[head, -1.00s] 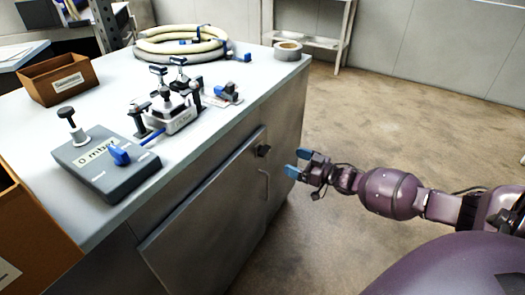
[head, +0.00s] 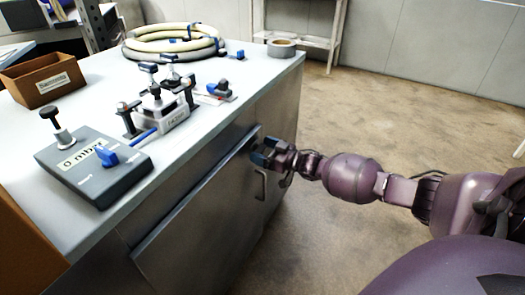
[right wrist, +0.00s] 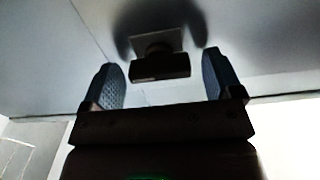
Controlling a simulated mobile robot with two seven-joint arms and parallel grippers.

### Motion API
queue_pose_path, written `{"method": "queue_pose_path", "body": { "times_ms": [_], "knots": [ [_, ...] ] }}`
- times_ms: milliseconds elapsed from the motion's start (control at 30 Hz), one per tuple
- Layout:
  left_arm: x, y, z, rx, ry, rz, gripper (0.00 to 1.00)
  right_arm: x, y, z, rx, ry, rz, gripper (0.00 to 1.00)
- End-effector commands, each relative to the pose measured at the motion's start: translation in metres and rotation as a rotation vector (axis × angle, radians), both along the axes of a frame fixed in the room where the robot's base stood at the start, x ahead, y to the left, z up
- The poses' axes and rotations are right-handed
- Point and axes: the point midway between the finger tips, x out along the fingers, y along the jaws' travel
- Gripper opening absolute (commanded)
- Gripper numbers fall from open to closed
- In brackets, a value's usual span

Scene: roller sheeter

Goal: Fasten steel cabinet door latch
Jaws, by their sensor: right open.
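The steel cabinet door (head: 200,220) is on the front of the bench cabinet in the head view, with a bar handle (head: 260,185) near its right edge. The dark latch knob (right wrist: 161,66) shows in the right wrist view on a light square plate, between the two fingers. My right gripper (head: 262,152) is at the latch, near the door's upper right corner, and hides most of it in the head view. The right gripper also shows in the right wrist view (right wrist: 163,82), open, with a gap on both sides of the knob. My left gripper is not in view.
On the bench top (head: 95,100) stand a grey control box (head: 95,165) with a blue lever, a clamp fixture (head: 160,105), a coiled hose (head: 172,42), a tape roll (head: 281,48) and a brown box (head: 48,78). The floor right of the cabinet is clear.

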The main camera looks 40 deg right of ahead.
Motion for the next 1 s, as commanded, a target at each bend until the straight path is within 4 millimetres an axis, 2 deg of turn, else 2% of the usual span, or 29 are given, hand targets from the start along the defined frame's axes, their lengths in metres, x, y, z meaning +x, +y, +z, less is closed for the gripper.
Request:
{"method": "queue_pose_path", "body": {
  "times_ms": [233, 567, 1000],
  "knots": [
    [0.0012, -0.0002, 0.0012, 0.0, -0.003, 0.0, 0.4, 0.0008, 0.0004, 0.0005, 0.0, -0.001, 0.0, 0.85],
    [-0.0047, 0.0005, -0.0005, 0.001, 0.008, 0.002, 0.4, 0.0006, 0.0004, 0.0003, 0.0, -0.001, 0.0, 0.36],
    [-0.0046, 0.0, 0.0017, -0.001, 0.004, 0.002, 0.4, 0.0001, 0.001, 0.0005, -0.092, -0.039, 0.0, 0.36]
  ]
}}
